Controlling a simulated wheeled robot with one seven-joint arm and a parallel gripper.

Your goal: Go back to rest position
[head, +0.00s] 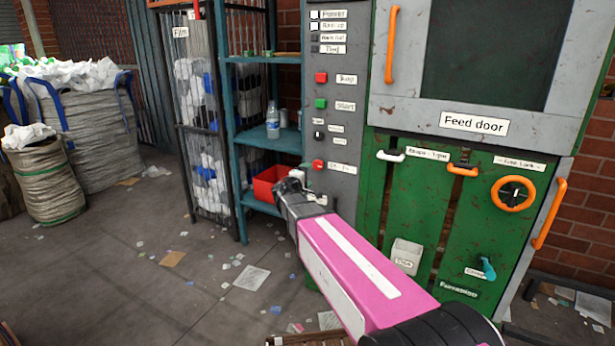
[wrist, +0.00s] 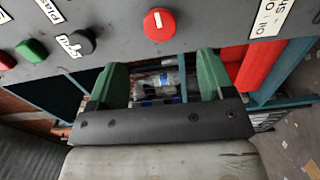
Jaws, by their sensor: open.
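My gripper (head: 291,183) is at the end of my pink arm, in front of the lower part of the grey control panel (head: 333,100). In the wrist view my gripper (wrist: 160,85) shows two green fingers spread apart with nothing between them. A red button (wrist: 160,23) on the panel lies just beyond the fingertips, apart from them. The lower red button (head: 318,165) also shows in the head view, right of my gripper. My wrist hides part of the shelf and panel base.
A teal shelf (head: 262,137) with a water bottle (head: 272,120) and a red bin (head: 268,182) stands left of the panel. A green machine with a feed door (head: 473,124) and orange handles is at right. Large sacks (head: 85,130) stand at left. The littered floor between is open.

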